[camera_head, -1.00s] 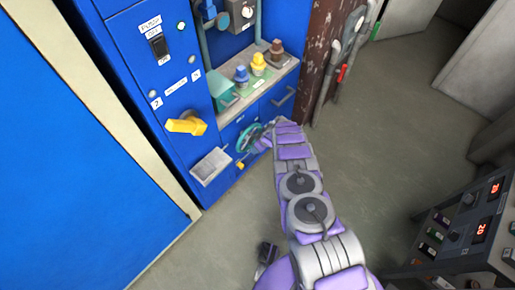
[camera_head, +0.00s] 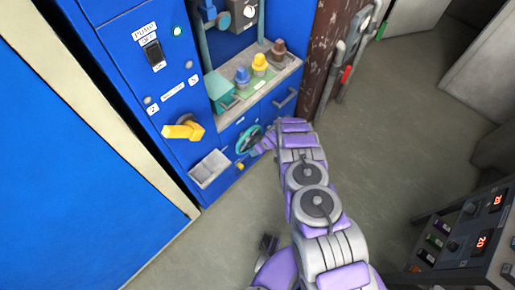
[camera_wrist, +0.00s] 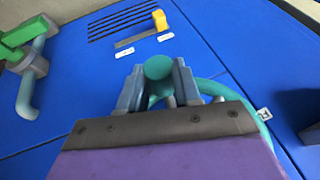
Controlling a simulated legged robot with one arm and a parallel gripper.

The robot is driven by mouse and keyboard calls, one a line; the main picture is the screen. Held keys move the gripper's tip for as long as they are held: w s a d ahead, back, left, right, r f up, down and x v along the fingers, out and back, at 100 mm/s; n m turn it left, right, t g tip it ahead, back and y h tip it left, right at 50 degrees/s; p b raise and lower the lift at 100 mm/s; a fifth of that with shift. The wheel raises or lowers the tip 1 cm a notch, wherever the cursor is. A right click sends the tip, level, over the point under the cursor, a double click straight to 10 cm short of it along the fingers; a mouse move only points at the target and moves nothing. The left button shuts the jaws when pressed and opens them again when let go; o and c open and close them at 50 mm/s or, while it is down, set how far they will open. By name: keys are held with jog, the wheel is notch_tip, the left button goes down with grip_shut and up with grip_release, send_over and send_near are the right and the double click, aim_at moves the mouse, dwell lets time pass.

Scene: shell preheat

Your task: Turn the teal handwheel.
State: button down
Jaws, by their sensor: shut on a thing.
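The teal handwheel (camera_head: 243,142) is on the low front of the blue cabinet, partly hidden behind my arm. In the wrist view its rim (camera_wrist: 208,88) curves behind the jaws to the right. A round teal knob (camera_wrist: 158,67) of the wheel sits between the jaws. My gripper (camera_wrist: 157,82) is shut on this knob, one grey jaw on each side. In the head view my gripper (camera_head: 257,149) is at the wheel's right side, small and partly covered by the arm.
A yellow lever (camera_head: 184,129) and a grey open tray (camera_head: 210,169) stick out left of the wheel. A small yellow part (camera_head: 240,166) is just below it. A shelf (camera_head: 285,77) with coloured knobs is above. Open floor (camera_head: 400,130) lies to the right.

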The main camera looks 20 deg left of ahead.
jog(key=c, duration=0.8)
grip_release()
jog(key=p+v, duration=0.5)
jog(key=v, duration=1.2)
jog(key=shift+w+r, duration=0.15)
